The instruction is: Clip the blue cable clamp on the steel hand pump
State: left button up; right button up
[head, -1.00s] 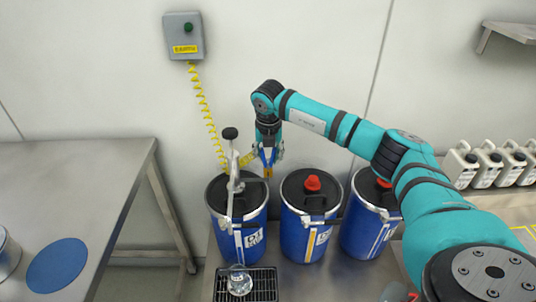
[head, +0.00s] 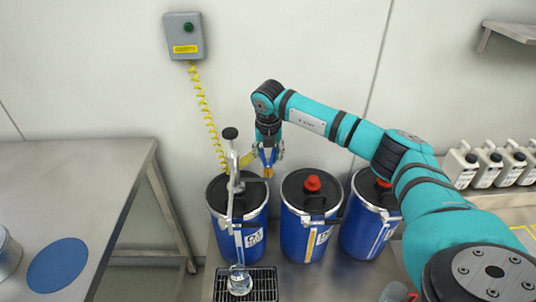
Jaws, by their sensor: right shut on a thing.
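The steel hand pump (head: 232,185) stands upright in the left blue drum, with a black knob on top and a spout pipe down the drum's front. My right gripper (head: 267,157) points down just right of the pump, above the back of the drums. It is shut on the blue cable clamp (head: 267,160), whose orange-yellow tip points down. The clamp appears apart from the pump, but the depth between them is hard to judge. A yellow coiled cable (head: 207,117) hangs from the wall box and runs behind the pump towards the clamp. My left gripper is out of view.
The left drum (head: 255,222), middle drum (head: 301,238) and right drum (head: 360,235) stand in a row. A clear glass vessel (head: 240,284) sits on a black grate (head: 266,285) below the spout. A grey wall box (head: 184,35) hangs above. A steel table (head: 90,180) is left; white bottles (head: 487,168) stand right.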

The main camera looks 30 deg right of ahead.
jog(key=shift+f+b, duration=0.3)
jog(key=shift+f, duration=0.2)
dwell(0.3)
jog(key=o, duration=1)
jog(key=shift+o, duration=0.2)
jog(key=shift+r, duration=0.1)
notch_tip(320, 180, up, 12)
jog(key=s+a, duration=0.1)
jog(key=s, duration=0.1)
jog(key=shift+a+f, duration=0.15)
jog(key=shift+f, duration=0.05)
